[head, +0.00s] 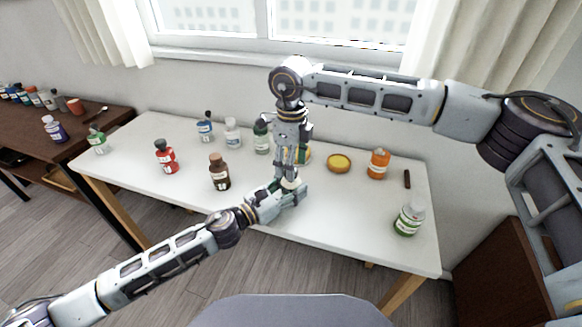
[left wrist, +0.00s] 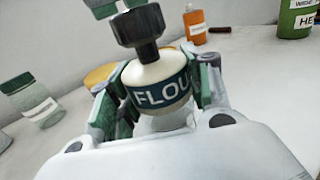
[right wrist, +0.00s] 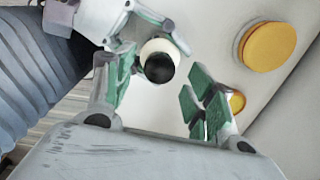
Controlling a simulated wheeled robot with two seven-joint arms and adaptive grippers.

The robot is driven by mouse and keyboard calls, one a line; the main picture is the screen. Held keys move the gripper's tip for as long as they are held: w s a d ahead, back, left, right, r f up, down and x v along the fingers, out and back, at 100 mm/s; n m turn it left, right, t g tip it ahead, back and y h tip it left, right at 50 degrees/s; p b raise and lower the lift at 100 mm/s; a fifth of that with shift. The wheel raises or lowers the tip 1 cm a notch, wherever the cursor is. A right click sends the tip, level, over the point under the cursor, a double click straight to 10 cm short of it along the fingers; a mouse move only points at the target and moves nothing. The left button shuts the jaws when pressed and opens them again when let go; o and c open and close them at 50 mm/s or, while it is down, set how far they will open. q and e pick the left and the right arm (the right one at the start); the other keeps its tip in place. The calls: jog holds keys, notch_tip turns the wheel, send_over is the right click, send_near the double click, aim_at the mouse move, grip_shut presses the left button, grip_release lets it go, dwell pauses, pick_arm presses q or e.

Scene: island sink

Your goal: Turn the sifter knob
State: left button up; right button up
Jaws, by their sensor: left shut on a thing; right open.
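The sifter (left wrist: 158,88) is a cream shaker with a dark "FLOU…" label and a black ribbed knob (left wrist: 138,28) on top. My left gripper (head: 290,190) is shut around its body near the table's front edge; its pads press both sides in the left wrist view (left wrist: 160,95). The sifter is tilted in that view. My right gripper (head: 288,172) points down from above and is open. In the right wrist view the knob (right wrist: 159,68) shows between the right fingers (right wrist: 160,92), closer to the left one, with no clear contact. The grippers mostly hide the sifter in the head view.
A yellow disc (head: 339,162), an orange bottle (head: 378,164) and a green jar (head: 408,220) are to the right.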

jog(key=shift+f, duration=0.9)
jog(key=shift+c, duration=0.2)
jog(key=c, duration=1)
jog(key=shift+m, duration=0.4)
jog(key=shift+c, duration=0.2)
jog(key=shift+m, duration=2.4)
